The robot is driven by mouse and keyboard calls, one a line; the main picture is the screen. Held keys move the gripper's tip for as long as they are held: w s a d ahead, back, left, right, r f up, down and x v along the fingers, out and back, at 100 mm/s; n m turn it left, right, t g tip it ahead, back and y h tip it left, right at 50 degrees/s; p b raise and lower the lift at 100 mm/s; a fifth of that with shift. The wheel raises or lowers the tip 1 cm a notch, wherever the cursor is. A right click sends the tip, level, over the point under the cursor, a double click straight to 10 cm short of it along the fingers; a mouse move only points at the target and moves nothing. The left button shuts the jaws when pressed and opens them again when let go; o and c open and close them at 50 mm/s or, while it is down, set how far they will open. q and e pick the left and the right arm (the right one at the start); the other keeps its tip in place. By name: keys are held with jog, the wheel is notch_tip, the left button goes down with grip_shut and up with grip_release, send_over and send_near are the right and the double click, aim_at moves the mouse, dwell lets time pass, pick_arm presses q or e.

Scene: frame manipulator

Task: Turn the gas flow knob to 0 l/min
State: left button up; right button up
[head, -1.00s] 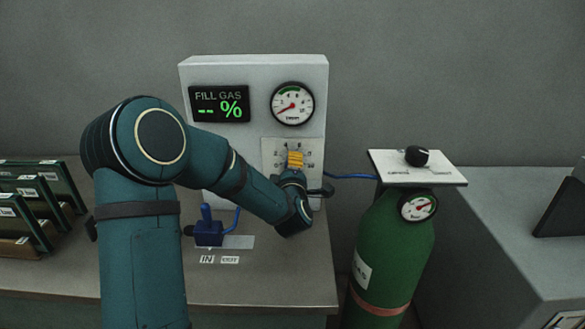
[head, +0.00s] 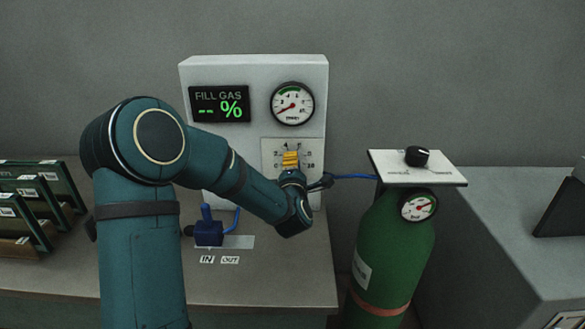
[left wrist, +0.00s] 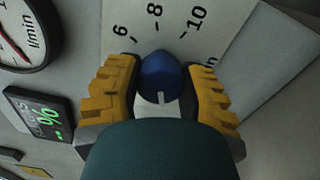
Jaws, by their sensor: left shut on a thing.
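The blue gas flow knob (left wrist: 160,72) is on the white numbered dial plate (head: 309,148) of the upright panel. My left gripper (left wrist: 160,85) has its yellow fingers shut on the knob, one on each side. The gripper also shows in the head view (head: 290,160), where it hides the knob. In the left wrist view a white line on the knob points down, away from the printed 6, 8 and 10 above it. The 0 mark is not visible there. My right gripper is in neither view.
The panel has a fill gas display (head: 219,104) reading "-- %" and a round gauge (head: 293,104). A blue lever (head: 208,230) stands on the bench below my left arm. A green gas bottle (head: 392,255) with a black knob (head: 416,156) above it stands right of the bench.

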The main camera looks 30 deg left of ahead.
pick_arm(q)
jog(key=o, duration=1.2)
jog(key=v, duration=1.2)
